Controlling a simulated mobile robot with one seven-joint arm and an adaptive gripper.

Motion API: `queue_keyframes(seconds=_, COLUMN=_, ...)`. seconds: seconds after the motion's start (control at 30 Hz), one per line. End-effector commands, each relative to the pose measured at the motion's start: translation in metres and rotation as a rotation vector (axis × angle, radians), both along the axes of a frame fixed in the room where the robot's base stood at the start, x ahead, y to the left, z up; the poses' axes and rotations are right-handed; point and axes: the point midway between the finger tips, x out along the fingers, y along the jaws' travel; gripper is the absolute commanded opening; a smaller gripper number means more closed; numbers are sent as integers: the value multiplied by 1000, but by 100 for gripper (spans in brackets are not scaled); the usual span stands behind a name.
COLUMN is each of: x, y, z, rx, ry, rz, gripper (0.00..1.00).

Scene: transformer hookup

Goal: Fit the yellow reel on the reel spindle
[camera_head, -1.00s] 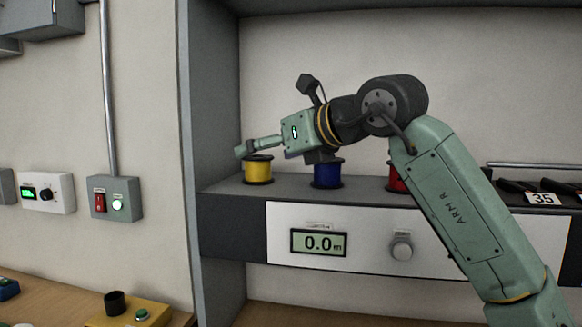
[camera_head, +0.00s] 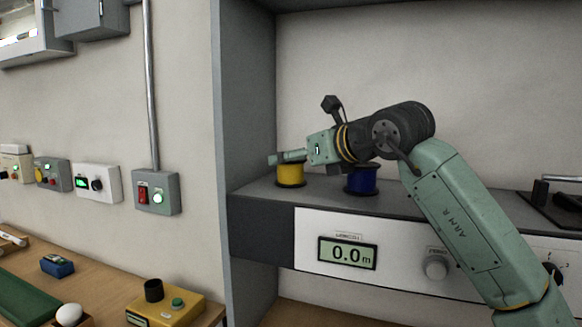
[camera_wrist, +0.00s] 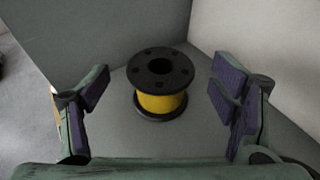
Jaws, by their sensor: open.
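The yellow reel (camera_head: 290,175), with black flanges, stands upright on the grey shelf at its left end, near the side panel. In the wrist view the yellow reel (camera_wrist: 161,100) shows its black top flange with a centre hole and lies between my spread fingers, with gaps on both sides. My gripper (camera_head: 284,157) is open and empty, over the top of the reel in the head view. In the wrist view my gripper (camera_wrist: 161,92) has purple pads facing inward. I cannot make out the reel spindle in these views.
A blue reel (camera_head: 362,180) stands on the shelf (camera_head: 327,196) just right of the yellow one, close under my wrist. The grey side panel (camera_head: 245,120) bounds the left.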

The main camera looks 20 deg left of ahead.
Motion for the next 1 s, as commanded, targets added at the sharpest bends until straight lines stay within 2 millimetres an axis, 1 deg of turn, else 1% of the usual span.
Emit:
queue_keyframes(seconds=0.03, x=4, y=9, z=0, rx=-1, ry=2, rz=4, gripper=79)
queue_keyframes(seconds=0.2, x=16, y=23, z=-7, rx=0, ry=1, rz=2, gripper=79)
queue_keyframes(seconds=0.47, x=17, y=25, z=-9, rx=0, ry=-1, rz=1, gripper=79)
queue_keyframes(seconds=0.57, x=17, y=25, z=-9, rx=0, ry=-1, rz=1, gripper=74)
queue_keyframes(seconds=1.0, x=17, y=25, z=-9, rx=-1, ry=0, rz=1, gripper=45)
